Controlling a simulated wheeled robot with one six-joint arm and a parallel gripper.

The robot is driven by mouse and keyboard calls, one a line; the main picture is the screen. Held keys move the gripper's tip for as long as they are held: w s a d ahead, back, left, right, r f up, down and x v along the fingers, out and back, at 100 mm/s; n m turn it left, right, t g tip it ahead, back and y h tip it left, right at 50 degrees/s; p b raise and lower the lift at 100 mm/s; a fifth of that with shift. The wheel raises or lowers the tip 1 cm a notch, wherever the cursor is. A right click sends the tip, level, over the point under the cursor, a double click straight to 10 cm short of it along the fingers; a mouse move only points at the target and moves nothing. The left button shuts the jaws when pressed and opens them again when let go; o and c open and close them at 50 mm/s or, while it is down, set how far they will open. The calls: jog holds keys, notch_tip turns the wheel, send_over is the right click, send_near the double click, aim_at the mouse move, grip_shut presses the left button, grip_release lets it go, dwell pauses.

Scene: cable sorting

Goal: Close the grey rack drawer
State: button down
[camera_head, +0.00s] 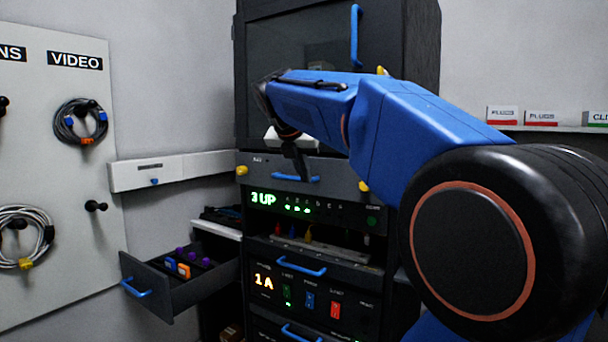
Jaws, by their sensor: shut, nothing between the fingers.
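The grey rack drawer (336,174) is in the middle of the rack, below the dark-windowed upper door. Its grey front has a blue bar handle (297,178) and a yellow piece near each end. The front seems to stand slightly proud of the panel below; how far out it is I cannot tell. My gripper (302,170) is shut and empty, pointing down at the drawer front, just above or in front of the handle. Whether it touches the drawer is unclear. My blue arm hides part of the drawer's right side.
An open dark drawer (160,291) with orange and purple items juts out at lower left. The upper door (290,45) has a blue handle. Lit panels (315,209) sit below. A pegboard (60,170) with coiled cables is at left, a shelf with boxes (540,117) at right.

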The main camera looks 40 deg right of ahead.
aim_at(315, 176)
jog(key=shift+w+d, duration=0.3)
jog(key=shift+d, duration=0.45)
jog(key=shift+w+d, duration=0.25)
jog(key=shift+d, duration=0.5)
jog(key=shift+w+d, duration=0.3)
jog(key=shift+d, duration=0.45)
jog(key=shift+a, duration=0.1)
